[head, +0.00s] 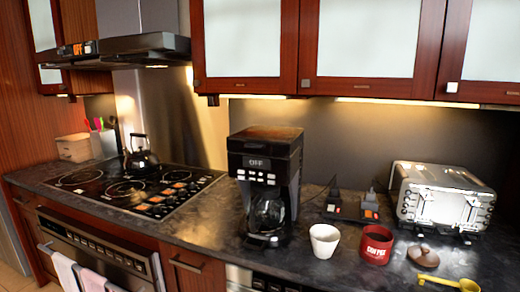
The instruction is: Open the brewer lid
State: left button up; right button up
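The brewer (265,185) is a black coffee maker standing on the dark counter, in the middle of the head view. Its lid (267,133) is the brownish-black top and looks shut, lying flat on the body. The front panel shows "OFF" above several light buttons. A glass carafe (266,214) sits in its lower part. Neither of my grippers shows in the head view.
A white cup (324,240), a red mug (376,244), a brown lid (423,255) and a yellow scoop (450,283) lie right of the brewer. A silver toaster (442,197) stands far right. A cooktop (135,187) with a black kettle (141,156) is left. Cabinets (360,48) hang above.

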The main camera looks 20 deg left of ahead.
aim_at(264, 141)
jog(key=z, duration=1.15)
jog(key=k, duration=0.35)
jog(key=u, duration=0.55)
